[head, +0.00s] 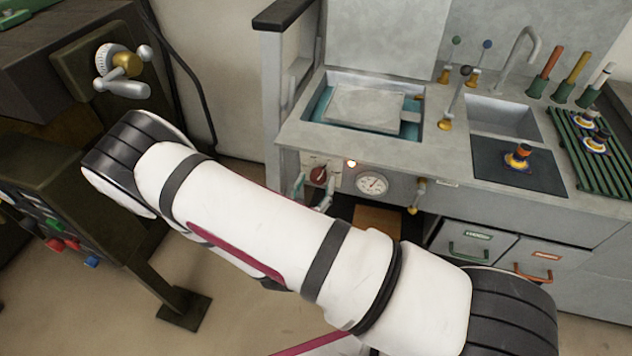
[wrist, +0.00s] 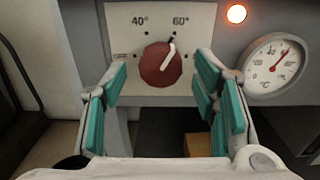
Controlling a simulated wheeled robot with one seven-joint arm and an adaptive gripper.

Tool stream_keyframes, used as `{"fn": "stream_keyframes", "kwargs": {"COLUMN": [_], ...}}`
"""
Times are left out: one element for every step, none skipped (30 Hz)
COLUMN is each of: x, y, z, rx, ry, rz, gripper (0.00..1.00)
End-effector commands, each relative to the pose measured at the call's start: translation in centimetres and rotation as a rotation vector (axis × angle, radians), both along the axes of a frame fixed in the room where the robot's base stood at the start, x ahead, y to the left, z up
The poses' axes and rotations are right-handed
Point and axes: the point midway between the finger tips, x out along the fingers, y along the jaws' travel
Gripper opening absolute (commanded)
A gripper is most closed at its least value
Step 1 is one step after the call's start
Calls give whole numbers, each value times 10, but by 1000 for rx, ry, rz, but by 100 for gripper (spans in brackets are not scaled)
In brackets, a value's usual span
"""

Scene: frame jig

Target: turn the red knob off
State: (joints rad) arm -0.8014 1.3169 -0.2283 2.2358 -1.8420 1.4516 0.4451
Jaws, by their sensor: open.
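The red knob (wrist: 160,66) sits on a pale plate (wrist: 187,22) marked 40° and 60° in the wrist view. Its white pointer is turned up and right, toward the 60° side. The knob also shows in the head view (head: 318,174) on the front of the grey unit. My gripper (wrist: 161,78) is open, with one teal-padded finger low on each side of the knob. I see a gap between each finger and the knob; contact is not visible. In the head view my arm hides part of the area below the knob.
An orange lamp (wrist: 236,14) glows right of the plate, beside a dial gauge (wrist: 273,66) with a red needle. A brass-coloured tap (head: 418,192) sticks out right of the gauge in the head view. A dark machine with a crank handle (head: 122,72) stands at the left.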

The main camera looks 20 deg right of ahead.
Motion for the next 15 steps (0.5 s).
{"fn": "stream_keyframes", "kwargs": {"x": [4, 6, 8, 9, 9, 10, 11, 11, 11, 11, 11, 11, 11, 11, 11], "y": [-3, -4, -6, -7, -7, -8, -8, -8, -8, -8, -8, -8, -8, -8, -8], "z": [0, 0, 0, 0, 0, 0, 0, 0, 0, 0, 0, 0, 0, 0, 0], "rx": [0, 0, 0, 0, 0, -1, -1, 0, 0, 0, 0, -1, -1, -1, -1], "ry": [0, 0, 0, 0, 0, 1, 1, 1, 1, 1, 1, 1, 1, 1, 1], "rz": [-1, 0, -1, -1, -1, -1, -1, 0, 0, 0, 0, 0, 0, 0, 0], "gripper": [54, 54, 54, 54, 54, 54, 54, 54, 54, 54, 54, 54, 54, 54, 45]}}
